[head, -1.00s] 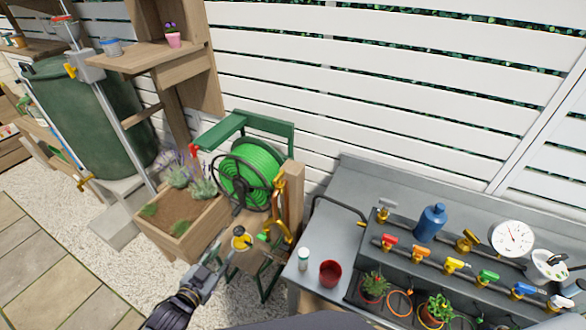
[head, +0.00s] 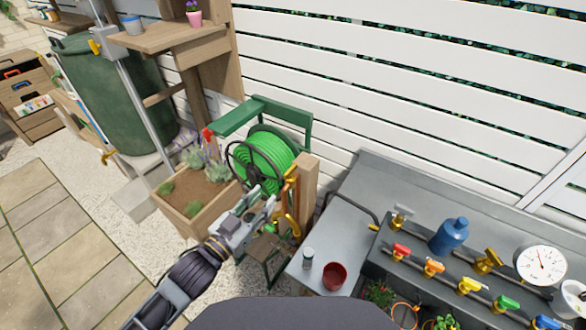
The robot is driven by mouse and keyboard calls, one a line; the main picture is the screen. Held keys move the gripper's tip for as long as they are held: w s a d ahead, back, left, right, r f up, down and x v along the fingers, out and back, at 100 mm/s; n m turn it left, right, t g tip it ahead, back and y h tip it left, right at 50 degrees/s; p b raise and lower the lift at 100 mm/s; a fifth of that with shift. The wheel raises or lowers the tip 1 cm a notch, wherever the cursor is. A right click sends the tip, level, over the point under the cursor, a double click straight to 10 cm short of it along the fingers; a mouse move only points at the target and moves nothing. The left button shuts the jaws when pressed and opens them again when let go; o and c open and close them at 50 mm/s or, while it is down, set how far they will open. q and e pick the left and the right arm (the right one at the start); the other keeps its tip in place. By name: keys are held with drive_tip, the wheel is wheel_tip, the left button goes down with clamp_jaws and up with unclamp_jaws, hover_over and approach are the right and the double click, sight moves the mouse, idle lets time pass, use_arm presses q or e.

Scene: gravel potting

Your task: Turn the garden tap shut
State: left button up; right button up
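The garden tap (head: 291,222) is brass and sits low on the wooden post (head: 309,190), beside the green hose reel (head: 262,160). A brass pipe runs up the post above it. My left gripper (head: 268,207) comes in from the lower left and is just left of the tap and post, in front of the reel. Its fingers are small and overlap the brass parts, so I cannot tell whether they touch or how far they are open. The tap's handle is not clearly visible. My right gripper is out of view.
A planter box (head: 197,207) stands left of the reel, and a small wooden stool (head: 262,248) is below the gripper. Gravel lies at left.

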use_arm(q)
drive_tip(key=shift+s+r+n, duration=0.1)
drive_tip(key=shift+n, duration=0.3)
idle(0.5)
approach(296, 164)
drive_tip(key=shift+f+p+x, duration=0.15)
drive_tip(key=shift+p+x, duration=0.35)
drive_tip(key=shift+x, duration=1.4)
drive_tip(key=shift+f+p+x, duration=0.1)
drive_tip(key=shift+p+x, duration=0.35)
drive_tip(key=shift+x, duration=1.45)
drive_tip(key=shift+a, duration=0.15)
drive_tip(key=shift+c, duration=0.3)
clamp_jaws()
